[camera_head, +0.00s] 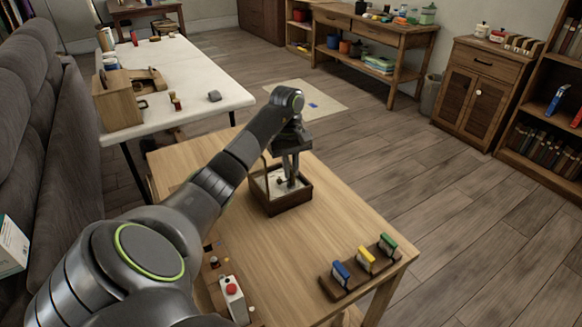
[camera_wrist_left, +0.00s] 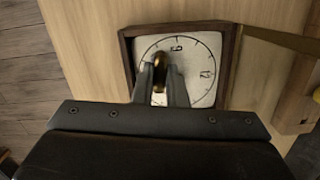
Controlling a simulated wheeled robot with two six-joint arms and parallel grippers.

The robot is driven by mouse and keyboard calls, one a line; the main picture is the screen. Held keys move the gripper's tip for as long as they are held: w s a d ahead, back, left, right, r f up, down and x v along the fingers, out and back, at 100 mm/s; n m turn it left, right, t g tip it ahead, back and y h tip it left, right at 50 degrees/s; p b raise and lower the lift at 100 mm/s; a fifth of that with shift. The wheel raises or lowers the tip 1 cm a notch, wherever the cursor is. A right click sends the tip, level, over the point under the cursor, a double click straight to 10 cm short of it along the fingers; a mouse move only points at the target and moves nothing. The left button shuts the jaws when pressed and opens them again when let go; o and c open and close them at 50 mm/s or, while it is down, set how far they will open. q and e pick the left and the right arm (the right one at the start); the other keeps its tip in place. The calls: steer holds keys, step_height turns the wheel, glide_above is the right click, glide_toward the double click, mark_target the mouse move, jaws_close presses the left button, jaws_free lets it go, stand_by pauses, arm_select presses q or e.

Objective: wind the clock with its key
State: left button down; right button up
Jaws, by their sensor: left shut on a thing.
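The clock (camera_head: 287,206) is a dark wooden square box lying face up on the light wood table. Its white dial (camera_wrist_left: 200,52) with black markings shows in the left wrist view. My left gripper (camera_head: 291,183) points down over the dial. The fingers hide the lower part of the key and the middle of the dial, so I cannot tell whether the key sits in the clock. My right gripper is not in view.
A rack (camera_head: 345,284) with blue, yellow and green blocks stands near the table's right corner. A white box with a red button (camera_head: 232,289) is at the near left. A thin brown bar (camera_wrist_left: 285,40) lies beside the clock. Table between clock and rack is clear.

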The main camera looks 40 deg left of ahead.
arm_select(q)
steer(key=shift+n, duration=0.7)
steer(key=shift+r+p, duration=1.05)
steer(key=shift+r, duration=0.4)
steer(key=shift+r+p, duration=1.05)
steer(key=shift+r, duration=0.05)
